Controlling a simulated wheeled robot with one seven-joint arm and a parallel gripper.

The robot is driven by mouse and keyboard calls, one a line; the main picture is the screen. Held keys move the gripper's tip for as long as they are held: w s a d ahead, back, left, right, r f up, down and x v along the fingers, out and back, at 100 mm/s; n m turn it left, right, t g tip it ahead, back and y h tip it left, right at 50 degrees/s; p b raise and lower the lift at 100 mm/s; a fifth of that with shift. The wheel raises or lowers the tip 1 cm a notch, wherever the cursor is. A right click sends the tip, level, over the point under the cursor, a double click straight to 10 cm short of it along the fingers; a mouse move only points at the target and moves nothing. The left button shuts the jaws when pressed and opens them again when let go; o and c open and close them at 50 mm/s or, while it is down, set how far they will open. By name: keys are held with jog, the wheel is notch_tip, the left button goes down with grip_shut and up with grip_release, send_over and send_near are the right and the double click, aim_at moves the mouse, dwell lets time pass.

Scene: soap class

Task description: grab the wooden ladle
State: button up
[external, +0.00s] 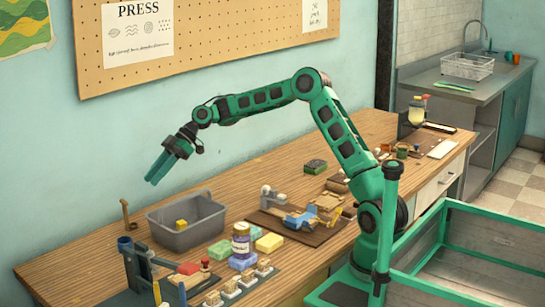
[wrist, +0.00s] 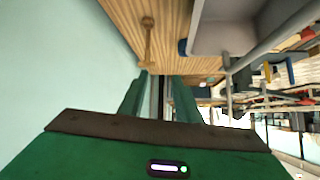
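The wooden ladle (external: 127,215) is a small, slim brown piece with a rounded end. It is at the far left of the wooden bench, near the wall and left of the grey bin. In the wrist view the ladle (wrist: 149,42) lies above and beyond my fingertips. My gripper (external: 156,170) is in the air, above and to the right of the ladle in the external view, apart from it. Its green fingers (wrist: 158,76) are spread with a gap between them and hold nothing.
The grey bin (external: 160,232) holds a yellow block and stands right of the ladle. A dark stand with tools (external: 136,262), a jar (external: 241,240) and coloured soap blocks (external: 269,242) are near the front edge. The pale blue wall (wrist: 60,60) is close on the left.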

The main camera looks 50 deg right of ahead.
jog(key=w+a+r+n+y, duration=0.2)
jog(key=w+a+y, duration=0.1)
jog(key=a, duration=0.1)
send_near(120, 233)
jog(key=a, duration=0.1)
jog(key=a+r, duration=0.1)
jog(key=a, duration=0.1)
jog(key=shift+s+a, duration=0.1)
jog(key=shift+a, duration=0.1)
jog(key=shift+w+x, duration=0.25)
jog(key=shift+x, duration=1.3)
jog(key=shift+w+x, duration=0.2)
jog(key=shift+x, duration=1.35)
jog(key=shift+r, duration=0.15)
grip_shut()
